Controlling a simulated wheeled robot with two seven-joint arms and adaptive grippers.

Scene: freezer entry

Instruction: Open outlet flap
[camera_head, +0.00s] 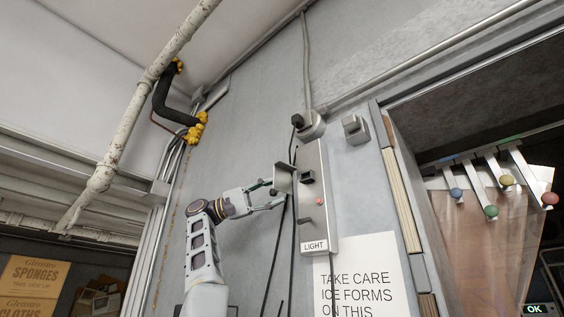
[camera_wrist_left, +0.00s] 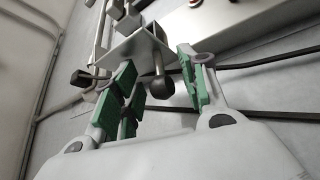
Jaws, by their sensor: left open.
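A grey metal box (camera_head: 315,198) labelled LIGHT is on the wall. A small metal plate that looks like the outlet flap (camera_head: 284,178) stands out from its upper left side. It also shows in the left wrist view (camera_wrist_left: 135,45), beyond the fingers. My left gripper (camera_head: 272,189) reaches in from the left, with its tips close to the flap. In the left wrist view its green-padded fingers are spread apart. A dark round knob (camera_wrist_left: 160,87) on a short stem shows between them. I cannot tell whether the fingers touch the flap. My right gripper is not in view.
The box also has a red button (camera_head: 320,201) and a dark lever (camera_head: 306,220). Black cables (camera_head: 273,258) hang beside it. A warning sign (camera_head: 357,277) is below. A doorway with a strip curtain (camera_head: 480,240) is on the right.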

